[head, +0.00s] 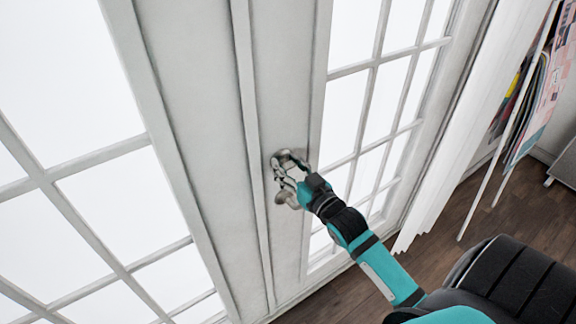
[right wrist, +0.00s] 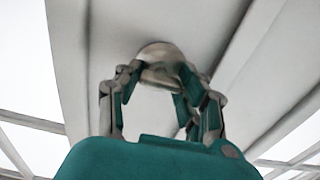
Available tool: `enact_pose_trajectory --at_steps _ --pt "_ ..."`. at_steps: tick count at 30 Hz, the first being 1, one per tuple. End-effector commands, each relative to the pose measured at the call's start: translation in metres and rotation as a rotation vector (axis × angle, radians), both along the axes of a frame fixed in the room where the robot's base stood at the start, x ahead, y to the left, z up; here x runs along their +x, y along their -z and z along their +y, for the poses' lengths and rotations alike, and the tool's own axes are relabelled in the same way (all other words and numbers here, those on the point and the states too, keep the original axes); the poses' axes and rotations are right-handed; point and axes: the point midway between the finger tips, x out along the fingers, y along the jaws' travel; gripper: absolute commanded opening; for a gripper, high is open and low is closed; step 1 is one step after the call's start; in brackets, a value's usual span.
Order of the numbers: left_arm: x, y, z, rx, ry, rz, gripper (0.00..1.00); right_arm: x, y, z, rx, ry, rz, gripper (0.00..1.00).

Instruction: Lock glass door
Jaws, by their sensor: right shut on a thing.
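The white glass door (head: 205,120) fills the left and middle of the head view, with paned glass on both sides of its central stiles. Metal door hardware (head: 287,197) sits on the central stile. My right gripper (head: 284,172) is at this hardware. In the right wrist view, my right gripper (right wrist: 160,80) has its fingers around a round metal knob (right wrist: 160,50) and is shut on it. The fingers hide part of the knob, and I cannot tell whether its lock is turned. My left gripper is not in view.
White vertical blinds (head: 470,130) hang right of the door. Colourful papers or pictures (head: 535,95) are beyond them on the right. The dark wooden floor (head: 475,215) is open below the blinds.

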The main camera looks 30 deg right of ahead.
Motion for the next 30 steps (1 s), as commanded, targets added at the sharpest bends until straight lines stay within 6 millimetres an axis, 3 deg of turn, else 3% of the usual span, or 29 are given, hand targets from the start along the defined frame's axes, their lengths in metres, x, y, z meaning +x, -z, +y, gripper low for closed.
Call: enact_pose_trajectory --at_steps 11,30 --pt "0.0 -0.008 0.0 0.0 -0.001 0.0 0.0 0.0 -0.001 0.0 -0.157 0.0 0.0 0.07" --pt "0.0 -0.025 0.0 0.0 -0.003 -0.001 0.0 0.0 0.0 0.001 -0.752 -0.001 -0.003 0.07"
